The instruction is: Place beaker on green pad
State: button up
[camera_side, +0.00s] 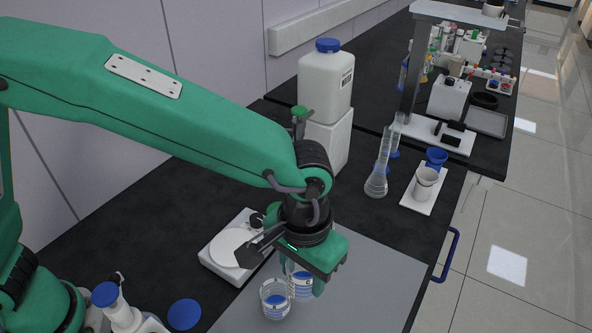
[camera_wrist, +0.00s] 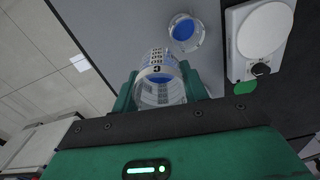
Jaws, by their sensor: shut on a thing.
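My gripper (camera_wrist: 160,90) is shut on a clear beaker (camera_wrist: 158,68) with blue liquid and a dark number 3. In the side view, my gripper (camera_side: 302,284) points down over the grey mat, and the held beaker (camera_side: 299,287) is partly hidden behind a second beaker and by the jaws. I cannot tell whether the held beaker touches the mat. The second blue-filled beaker (camera_side: 274,299) stands on the mat just left of it; it also shows in the wrist view (camera_wrist: 185,32).
The grey mat (camera_side: 372,285) is clear to the right. A white device with a round plate (camera_side: 233,247) stands left of my gripper. A white jug (camera_side: 326,85), a flask (camera_side: 377,184) and a white tray with cups (camera_side: 411,203) stand farther back.

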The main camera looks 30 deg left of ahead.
jog(key=w+a+n, duration=0.6)
jog(key=w+a, duration=0.5)
jog(key=shift+w, duration=0.3)
jog(key=shift+w+a, duration=0.1)
jog(key=shift+a, duration=0.05)
jog(key=w+a+f, duration=0.4)
jog(key=w+a, duration=0.1)
jog(key=w+a+f, duration=0.2)
jog(key=w, duration=0.1)
jog(key=shift+w+a+f, duration=0.2)
jog(key=shift+a+f, duration=0.15)
jog(key=shift+f, duration=0.05)
jog(key=shift+f, duration=2)
jog(key=shift+f, duration=0.1)
jog(key=o, duration=1.1)
